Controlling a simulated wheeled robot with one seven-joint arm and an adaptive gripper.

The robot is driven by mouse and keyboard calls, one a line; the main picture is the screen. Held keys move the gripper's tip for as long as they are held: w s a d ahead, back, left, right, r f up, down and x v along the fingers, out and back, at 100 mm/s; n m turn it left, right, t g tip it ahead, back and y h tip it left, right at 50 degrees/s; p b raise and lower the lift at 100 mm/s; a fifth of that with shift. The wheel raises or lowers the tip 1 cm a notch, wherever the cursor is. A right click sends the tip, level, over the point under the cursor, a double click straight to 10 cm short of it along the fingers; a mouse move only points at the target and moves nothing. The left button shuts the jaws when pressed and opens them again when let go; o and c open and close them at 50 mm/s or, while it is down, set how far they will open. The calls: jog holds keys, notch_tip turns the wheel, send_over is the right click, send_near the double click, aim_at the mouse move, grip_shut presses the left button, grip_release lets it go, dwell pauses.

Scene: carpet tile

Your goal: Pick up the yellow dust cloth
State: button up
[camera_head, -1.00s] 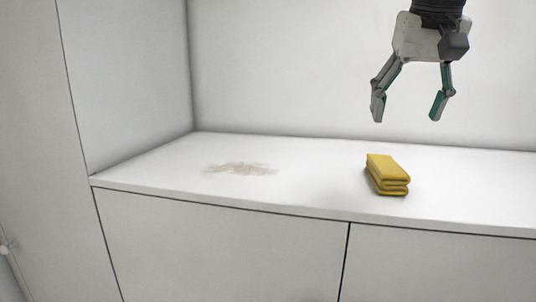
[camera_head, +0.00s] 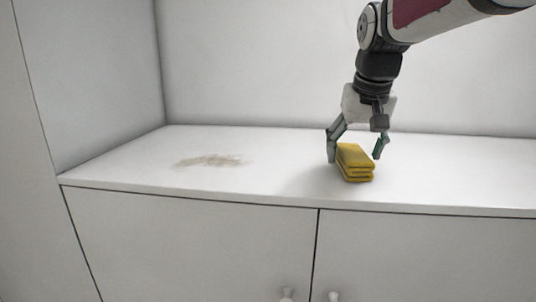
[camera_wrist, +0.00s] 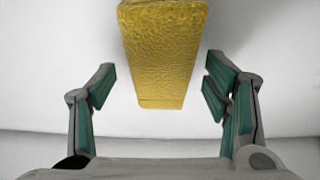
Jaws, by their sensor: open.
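The yellow dust cloth (camera_head: 355,164) lies folded in a thick stack on the white counter, near its front edge. My gripper (camera_head: 356,153) is open, pointing down, with one finger on each side of the cloth at about its height. In the wrist view, the cloth (camera_wrist: 164,55) sits between the two green-padded fingers of my gripper (camera_wrist: 160,90). There is a gap on both sides, wider on the left. The fingers do not appear to touch the cloth.
The white counter top (camera_head: 270,150) has a brownish dusty smudge (camera_head: 210,161) to the left. A wall stands behind and a side panel (camera_head: 85,80) at the left. Cabinet doors (camera_head: 200,240) with small knobs are below the front edge. The counter is otherwise clear.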

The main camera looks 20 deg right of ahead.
jog(key=shift+w+f, duration=0.15)
jog(key=shift+f, duration=0.3)
jog(key=c, duration=1.2)
jog(key=shift+w+r, duration=0.1)
jog(key=shift+r, duration=0.8)
jog(key=shift+b+v, duration=0.45)
jog(key=shift+v, duration=0.5)
jog(key=s+a+r+b, duration=0.1)
jog(key=s+a, duration=0.1)
jog(key=s, duration=1.3)
jog(key=shift+a+r+b, duration=0.25)
jog(key=shift+b, duration=0.05)
